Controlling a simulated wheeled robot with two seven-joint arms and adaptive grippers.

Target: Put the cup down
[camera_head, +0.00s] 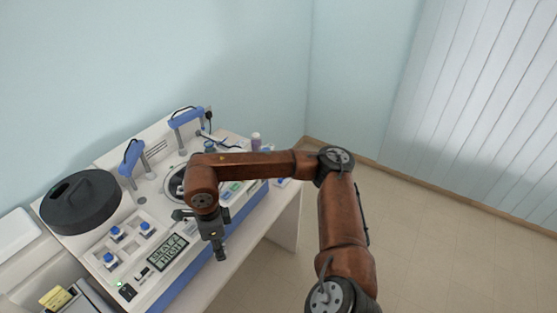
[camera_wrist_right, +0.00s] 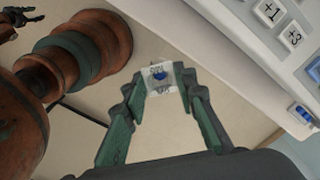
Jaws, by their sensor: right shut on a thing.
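My right gripper (camera_head: 219,250) points down just off the front edge of the white and blue machine, in the head view. In the head view I cannot make the cup out at the fingertips. A dark jaw-like shape at the upper left of the right wrist view looks like my left gripper (camera_wrist_right: 18,16); its opening is unclear.
The machine has a display panel (camera_head: 167,252), a round black lid (camera_head: 82,202) and several white pieces with blue knobs (camera_head: 116,233). A blue-and-white item (camera_wrist_right: 302,113) lies near the machine in the right wrist view. Open floor (camera_head: 450,240) lies to the right.

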